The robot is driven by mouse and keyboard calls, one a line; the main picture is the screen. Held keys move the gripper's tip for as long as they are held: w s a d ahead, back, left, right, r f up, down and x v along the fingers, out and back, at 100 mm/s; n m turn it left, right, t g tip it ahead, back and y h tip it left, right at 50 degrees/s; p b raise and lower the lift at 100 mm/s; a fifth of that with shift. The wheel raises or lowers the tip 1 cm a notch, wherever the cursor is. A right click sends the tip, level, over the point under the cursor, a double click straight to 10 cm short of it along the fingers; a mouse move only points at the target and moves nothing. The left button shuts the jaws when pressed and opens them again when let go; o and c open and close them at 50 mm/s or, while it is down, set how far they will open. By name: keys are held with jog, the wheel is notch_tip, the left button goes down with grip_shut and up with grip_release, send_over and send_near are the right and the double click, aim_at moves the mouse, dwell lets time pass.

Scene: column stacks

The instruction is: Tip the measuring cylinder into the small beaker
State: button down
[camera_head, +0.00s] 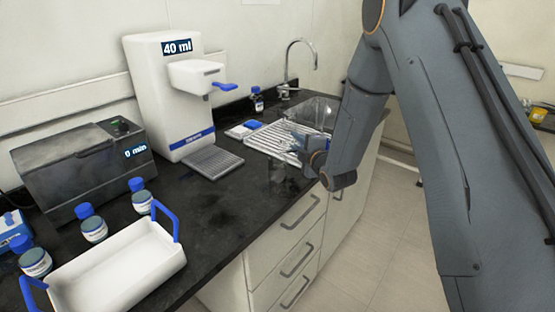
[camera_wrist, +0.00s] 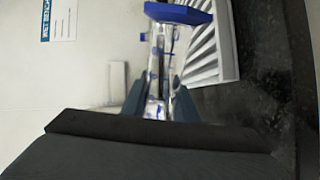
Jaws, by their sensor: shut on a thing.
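My gripper (camera_head: 300,150) is shut on the measuring cylinder at the counter's front edge, beside the drying rack. In the wrist view the cylinder (camera_wrist: 158,65) is clear, with blue marks and a blue foot (camera_wrist: 180,14), and sits between the two fingers (camera_wrist: 160,103). The foot points to the top of that view. In the head view the cylinder is mostly hidden by my gripper, so its tilt is hard to tell. A faint clear glass shape (camera_head: 278,178), perhaps the small beaker, stands on the dark counter just left of my gripper. Its contents cannot be made out.
A white dispenser reading 40 ml (camera_head: 155,90) stands behind left. A white ribbed drying rack (camera_head: 268,140) lies by the sink tap (camera_head: 301,45). A grey box reading 0 min (camera_head: 85,170), blue-capped jars (camera_head: 94,228) and a white tray (camera_head: 170,262) fill the left. The middle front counter is clear.

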jog(key=shift+r+n, duration=0.4)
jog(key=shift+n, duration=0.1)
dwell(0.5)
jog(key=shift+w+d+r, duration=0.1)
jog(key=shift+d+r, duration=0.05)
jog(key=shift+d, duration=0.05)
jog(key=shift+r+n, duration=0.3)
jog(key=shift+n, duration=0.3)
dwell(0.6)
jog(key=shift+d+r+b, duration=0.1)
jog(key=shift+r+b, duration=0.05)
jog(key=shift+b, duration=0.15)
jog(key=shift+n+h, duration=0.3)
